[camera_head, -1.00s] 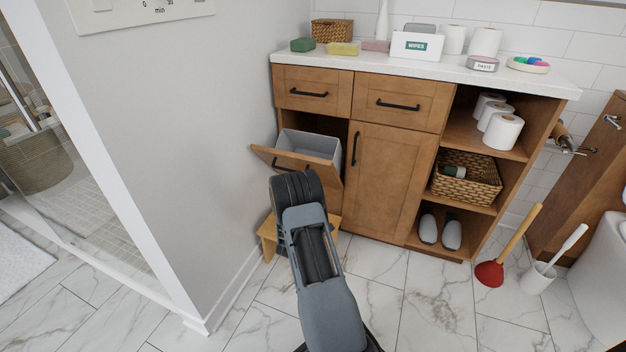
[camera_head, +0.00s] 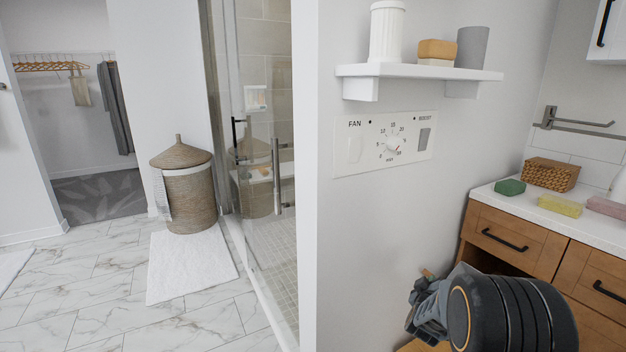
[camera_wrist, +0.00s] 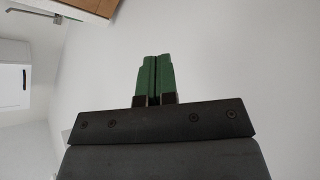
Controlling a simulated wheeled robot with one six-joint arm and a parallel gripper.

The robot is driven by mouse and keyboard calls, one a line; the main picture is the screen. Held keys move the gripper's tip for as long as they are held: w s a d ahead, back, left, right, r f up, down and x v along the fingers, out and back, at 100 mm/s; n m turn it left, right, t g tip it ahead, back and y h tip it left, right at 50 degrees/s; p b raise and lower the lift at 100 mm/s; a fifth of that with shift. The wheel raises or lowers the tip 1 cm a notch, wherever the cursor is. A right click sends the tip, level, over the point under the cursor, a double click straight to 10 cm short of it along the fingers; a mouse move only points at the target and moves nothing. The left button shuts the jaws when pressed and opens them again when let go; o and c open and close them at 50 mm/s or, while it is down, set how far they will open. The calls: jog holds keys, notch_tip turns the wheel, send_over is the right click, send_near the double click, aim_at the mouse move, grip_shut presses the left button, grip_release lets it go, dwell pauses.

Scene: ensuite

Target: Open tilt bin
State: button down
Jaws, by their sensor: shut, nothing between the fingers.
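In the wrist view, my gripper (camera_wrist: 154,72) has its two green fingers pressed together with nothing between them. Pale wall fills most of the view around it. A wooden edge (camera_wrist: 95,6) shows at the top of the wrist view; I cannot tell which part of the furniture it is. In the head view, my arm covers the lower left part of the wooden vanity cabinet (camera_head: 488,222). The tilt bin is not clearly visible now; its place below the left drawer (camera_head: 505,240) is largely behind my arm and past the picture's lower edge.
A grey wall with a fan control panel (camera_head: 385,143) and a shelf (camera_head: 420,72) stands left of the vanity. The countertop (camera_head: 520,208) holds a woven basket (camera_head: 551,174) and soaps. Further left are a glass shower door (camera_head: 266,190), a hamper (camera_head: 187,190) and open marble floor (camera_head: 90,265).

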jog(key=s+a+r+g+y+p, duration=0.1)
jog(key=s+a+r+y+p, duration=0.2)
jog(key=a+r+y+p, duration=0.65)
jog(key=s+a+r+m+g+p, duration=0.1)
jog(key=s+a+r+g+p, duration=0.2)
jog(key=s+r, duration=0.4)
jog(key=s+a+r+m+g+p, duration=0.1)
jog(key=s+a+r+g+p, duration=0.2)
jog(key=s+r, duration=0.5)
jog(key=shift+s+a+h+p, duration=0.2)
jog(key=shift+a+h+p, duration=0.25)
jog(key=shift+a+p, duration=0.15)
jog(key=c, duration=1.7)
grip_release()
jog(key=s+r+m+g+p, duration=0.1)
jog(key=s+r+g+p, duration=0.2)
jog(key=s, duration=0.5)
jog(key=shift+s+a+r, duration=0.2)
jog(key=shift+a+r, duration=0.05)
jog(key=shift+a, duration=0.15)
jog(key=shift+o, duration=1.1)
jog(key=shift+s+m+p, duration=0.3)
jog(key=shift+s, duration=0.05)
jog(key=shift+d, duration=0.1)
